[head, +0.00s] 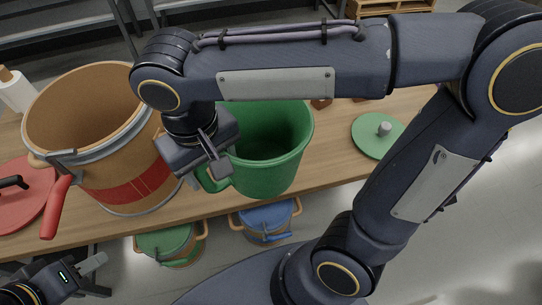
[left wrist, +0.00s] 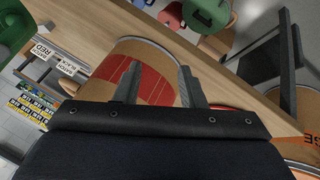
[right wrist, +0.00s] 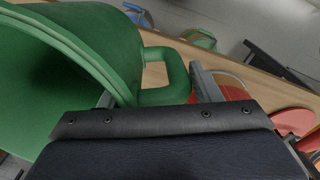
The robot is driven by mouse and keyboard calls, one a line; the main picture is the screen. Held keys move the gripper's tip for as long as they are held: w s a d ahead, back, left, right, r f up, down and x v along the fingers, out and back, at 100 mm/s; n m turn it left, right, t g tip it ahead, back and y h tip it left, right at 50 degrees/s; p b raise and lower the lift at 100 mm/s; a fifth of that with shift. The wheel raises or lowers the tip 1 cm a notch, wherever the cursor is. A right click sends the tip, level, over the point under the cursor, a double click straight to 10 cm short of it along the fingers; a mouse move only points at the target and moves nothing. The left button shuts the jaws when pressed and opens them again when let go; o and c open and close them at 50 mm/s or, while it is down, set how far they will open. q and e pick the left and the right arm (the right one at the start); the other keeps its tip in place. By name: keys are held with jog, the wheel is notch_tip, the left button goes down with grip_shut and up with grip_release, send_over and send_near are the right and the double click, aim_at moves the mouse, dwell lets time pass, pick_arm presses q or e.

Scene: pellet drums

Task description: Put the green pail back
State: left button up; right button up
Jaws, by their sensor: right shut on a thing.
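The green pail (head: 268,160) is open-topped and upright at the table's front edge, right of the brown drum. I cannot tell if its base touches the table. My right gripper (head: 215,165) is shut on the pail's side handle, and the arm hides part of the rim. In the right wrist view the green pail (right wrist: 85,45) fills the left, with its loop handle (right wrist: 176,75) between the fingers. My left gripper (head: 100,275) is low at the left, in front of the table. Its fingers (left wrist: 158,85) are apart and empty, with the drum beyond them.
The brown drum (head: 75,115) with a red band and red-handled clamp stands left on the table (head: 335,165). A red lid (head: 25,205) lies left, a green lid (head: 370,145) right. Lidded green (head: 165,243) and blue (head: 265,220) containers sit below the table edge.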

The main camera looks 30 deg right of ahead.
send_over(241, 148)
jog(key=s+a, duration=0.2)
jog(key=f, duration=0.4)
jog(key=shift+a+p, duration=0.2)
jog(key=shift+p, duration=0.15)
jog(key=w+d+f, duration=0.1)
jog(key=f, duration=0.2)
jog(key=w+d+f, duration=0.1)
jog(key=f, duration=0.1)
jog(key=w+d+f, duration=0.1)
jog(key=w+f, duration=0.1)
jog(key=f, duration=0.1)
jog(key=shift+f, duration=0.5)
jog(key=shift+f+b, duration=0.2)
jog(key=shift+b, duration=0.2)
jog(key=o, duration=1.6)
